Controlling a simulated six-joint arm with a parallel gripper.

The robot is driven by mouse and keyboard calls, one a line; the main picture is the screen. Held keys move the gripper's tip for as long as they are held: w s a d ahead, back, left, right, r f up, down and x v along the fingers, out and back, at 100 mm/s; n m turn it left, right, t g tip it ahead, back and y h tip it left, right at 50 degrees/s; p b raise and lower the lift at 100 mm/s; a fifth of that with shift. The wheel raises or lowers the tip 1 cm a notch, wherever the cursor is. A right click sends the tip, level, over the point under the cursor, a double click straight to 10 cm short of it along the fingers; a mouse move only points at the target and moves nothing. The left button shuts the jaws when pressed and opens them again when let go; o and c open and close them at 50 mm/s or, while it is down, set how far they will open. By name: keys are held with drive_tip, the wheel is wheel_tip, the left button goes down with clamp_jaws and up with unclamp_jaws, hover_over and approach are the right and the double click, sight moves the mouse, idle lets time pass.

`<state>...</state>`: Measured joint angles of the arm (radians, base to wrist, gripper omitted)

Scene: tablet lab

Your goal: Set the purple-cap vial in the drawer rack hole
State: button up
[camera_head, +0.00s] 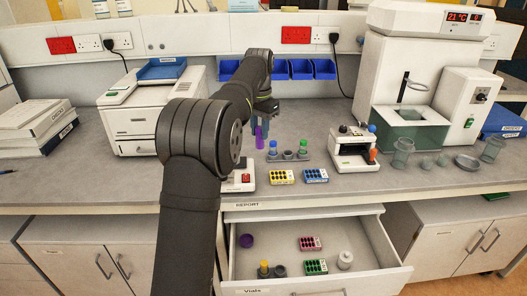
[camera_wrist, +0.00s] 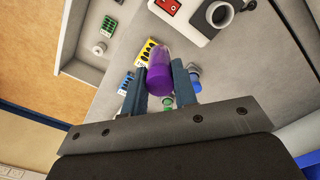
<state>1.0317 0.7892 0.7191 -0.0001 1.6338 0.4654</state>
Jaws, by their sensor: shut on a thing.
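My gripper (camera_wrist: 159,70) is shut on the purple-cap vial (camera_wrist: 158,80), with one finger on each side of it. In the head view the purple-cap vial (camera_head: 259,137) hangs above the bench, behind the bench rack; my arm hides most of the gripper. The drawer (camera_head: 374,232) is open at the front. The drawer rack (camera_head: 280,270) sits near its front left, with a yellow-capped vial (camera_head: 264,266) at its left and a grey hole part beside it. The rack is partly cut off by the drawer front.
The bench rack (camera_head: 289,156) holds blue- and green-capped vials. Yellow (camera_head: 254,177) and blue (camera_head: 316,175) trays lie before it. In the drawer are a purple round object (camera_head: 246,240), a white bottle (camera_head: 345,259), and pink (camera_head: 309,243) and green (camera_head: 316,266) trays. A white device (camera_head: 354,150) stands right.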

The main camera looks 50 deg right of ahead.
drive_tip(key=a+f+n, duration=0.6)
drive_tip(key=n, duration=0.2)
drive_tip(key=m, duration=0.9)
hover_over(280, 273)
drive_tip(key=shift+f, duration=19.75)
drive_tip(key=shift+a+f, duration=0.1)
drive_tip(key=shift+f, duration=0.3)
drive_tip(key=o, duration=1.5)
drive_tip(key=shift+c, duration=0.2)
drive_tip(key=shift+r, duration=0.1)
wheel_tip(280, 273, up, 8)
drive_tip(key=shift+r, duration=0.2)
